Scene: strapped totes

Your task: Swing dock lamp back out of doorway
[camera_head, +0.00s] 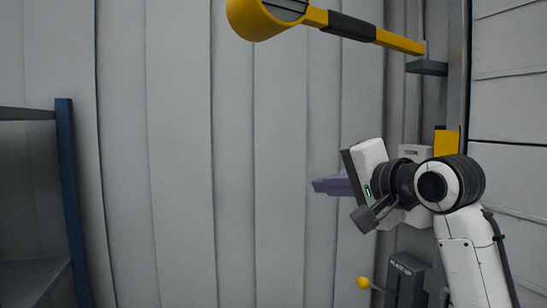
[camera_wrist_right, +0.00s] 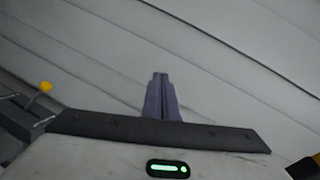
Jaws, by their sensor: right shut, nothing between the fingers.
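The dock lamp (camera_head: 262,17) is at the top of the head view. It has a yellow round head and a yellow arm (camera_head: 398,42) with a black grip sleeve (camera_head: 351,26). The arm runs right to a grey bracket (camera_head: 427,67) on the door frame. The top of the lamp head is cut off by the picture edge. My right gripper (camera_head: 320,186) is below the lamp arm, apart from it, with its purple fingers pointing left. In the right wrist view the fingers (camera_wrist_right: 160,98) are together with nothing between them. My left gripper is not in view.
A ribbed grey wall (camera_head: 230,170) fills the middle. A blue post (camera_head: 74,200) stands at the left. At lower right are a dark control box (camera_head: 406,280) and a lever with a yellow knob (camera_head: 363,282). The space left of my right gripper looks clear.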

